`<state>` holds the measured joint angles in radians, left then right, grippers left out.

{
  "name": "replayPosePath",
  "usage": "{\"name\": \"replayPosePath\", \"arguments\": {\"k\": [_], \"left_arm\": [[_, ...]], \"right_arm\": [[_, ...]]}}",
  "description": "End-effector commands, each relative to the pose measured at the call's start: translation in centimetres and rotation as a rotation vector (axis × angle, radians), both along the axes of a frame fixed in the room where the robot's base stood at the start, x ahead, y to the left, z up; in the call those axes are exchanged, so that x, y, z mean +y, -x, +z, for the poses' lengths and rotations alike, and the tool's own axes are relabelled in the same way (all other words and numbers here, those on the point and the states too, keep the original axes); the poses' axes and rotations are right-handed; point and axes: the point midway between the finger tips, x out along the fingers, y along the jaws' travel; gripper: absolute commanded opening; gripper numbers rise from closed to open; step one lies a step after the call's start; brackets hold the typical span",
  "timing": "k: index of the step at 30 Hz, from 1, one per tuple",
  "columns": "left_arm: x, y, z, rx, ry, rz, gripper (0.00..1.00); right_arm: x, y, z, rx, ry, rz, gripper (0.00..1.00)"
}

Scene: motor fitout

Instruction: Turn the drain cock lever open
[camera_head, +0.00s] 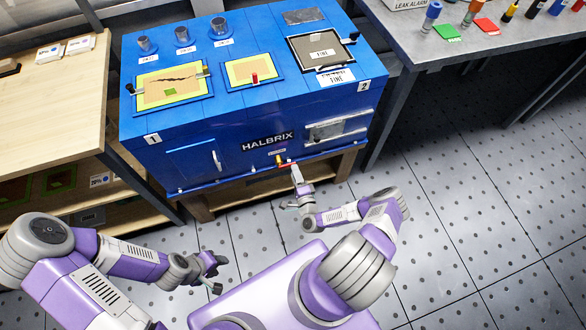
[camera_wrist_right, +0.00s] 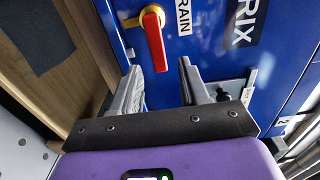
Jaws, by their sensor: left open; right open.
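The drain cock's red lever (camera_wrist_right: 155,40) shows in the right wrist view on the blue cabinet front. In the head view the small red lever (camera_head: 287,165) sits beside a yellow part (camera_head: 278,160), low on the cabinet below "HALBRIX". My right gripper (camera_wrist_right: 162,73) is open. In the wrist view the lever's lower end appears between its fingertips, with gaps on both sides. My left gripper (camera_head: 215,272) is open and empty above the floor, away from the cabinet.
A wooden bench (camera_head: 60,75) stands at left. A grey table (camera_head: 420,35) with coloured items stands at right. The tiled floor (camera_head: 480,210) at right is clear.

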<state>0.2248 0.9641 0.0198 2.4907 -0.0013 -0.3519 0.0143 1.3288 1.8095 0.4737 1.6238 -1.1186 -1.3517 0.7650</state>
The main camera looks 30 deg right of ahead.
Motion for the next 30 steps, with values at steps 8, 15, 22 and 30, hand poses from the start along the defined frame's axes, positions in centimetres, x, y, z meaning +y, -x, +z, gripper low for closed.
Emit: {"name": "replayPosePath", "arguments": {"k": [8, 15, 22, 30], "left_arm": [[0.0, 0.0, -0.9, 0.000, 0.000, 0.000, 0.43], [0.0, 0.0, -0.9, 0.000, 0.000, 0.000, 0.43], [0.0, 0.0, -0.9, 0.000, 0.000, 0.000, 0.43], [0.0, 0.0, -0.9, 0.000, 0.000, 0.000, 0.43]], "right_arm": [[-0.7, -3.0, -0.1, 0.001, 0.001, 0.001, 0.45], [-0.8, -3.2, 0.0, 0.003, 0.000, 0.002, 0.45], [-0.7, -3.2, 0.0, 0.003, 0.000, 0.002, 0.19], [-0.7, -3.2, 0.0, 0.003, 0.001, 0.002, 0.00]]}}
